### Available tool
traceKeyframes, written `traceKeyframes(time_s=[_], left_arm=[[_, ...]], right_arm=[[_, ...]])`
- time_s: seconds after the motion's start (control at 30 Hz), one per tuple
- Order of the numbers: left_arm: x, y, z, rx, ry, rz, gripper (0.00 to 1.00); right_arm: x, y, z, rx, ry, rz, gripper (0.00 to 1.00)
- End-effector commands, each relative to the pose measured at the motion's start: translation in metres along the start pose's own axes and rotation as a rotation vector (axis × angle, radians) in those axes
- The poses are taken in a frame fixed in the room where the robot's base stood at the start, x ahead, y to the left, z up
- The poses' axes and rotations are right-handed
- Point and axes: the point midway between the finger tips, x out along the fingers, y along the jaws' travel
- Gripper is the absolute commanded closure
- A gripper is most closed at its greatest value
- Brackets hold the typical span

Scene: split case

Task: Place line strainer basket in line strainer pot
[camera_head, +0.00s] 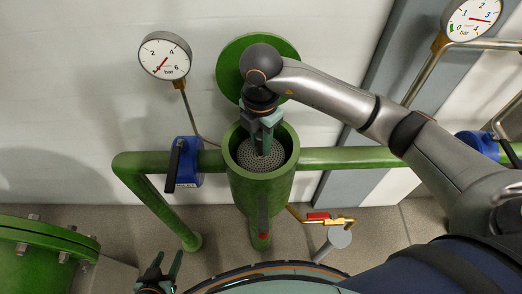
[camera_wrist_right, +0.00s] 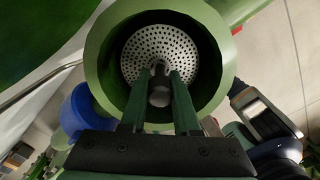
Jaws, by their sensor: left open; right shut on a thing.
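The line strainer pot (camera_head: 262,203) is a green upright cylinder with an open top, set in the green pipe run. The line strainer basket (camera_head: 276,159) is a grey perforated metal piece inside the pot, below the rim. The right wrist view shows the basket (camera_wrist_right: 150,40) within the thick green pot rim (camera_wrist_right: 98,50), with a dark gap around it. My right gripper (camera_head: 262,148) reaches down into the pot and is shut on the basket's central knob (camera_wrist_right: 159,92). My left gripper (camera_head: 168,263) is open and empty, low in the head view, left of the pot.
A green round disc (camera_head: 230,72) stands behind the pot. Blue valves (camera_head: 187,160) sit on the pipe to both sides, and a pressure gauge (camera_head: 164,56) is at upper left. A brass valve with a red handle (camera_head: 318,216) is right of the pot. A bolted green flange (camera_head: 45,240) is at lower left.

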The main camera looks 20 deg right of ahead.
Motion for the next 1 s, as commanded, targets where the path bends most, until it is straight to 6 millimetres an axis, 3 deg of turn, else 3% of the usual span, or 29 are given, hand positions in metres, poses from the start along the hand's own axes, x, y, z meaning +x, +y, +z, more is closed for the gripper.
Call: traceKeyframes(time_s=[0.4,0.77,0.8,1.0], left_arm=[[0.0,0.0,-0.002,0.0,0.002,0.0,0.5],[0.002,-0.001,0.0,0.001,0.004,0.0,0.5],[0.001,0.0,-0.001,0.0,0.004,0.0,0.5],[0.001,0.0,-0.001,0.001,0.004,0.0,0.5]], right_arm=[[0.044,0.0,0.0,0.001,0.0,0.0,1.0],[0.049,0.0,0.0,0.0,0.0,0.002,1.0],[0.048,0.0,0.0,0.0,0.0,0.001,0.66],[0.048,0.0,0.0,0.0,0.0,0.0,0.43]])
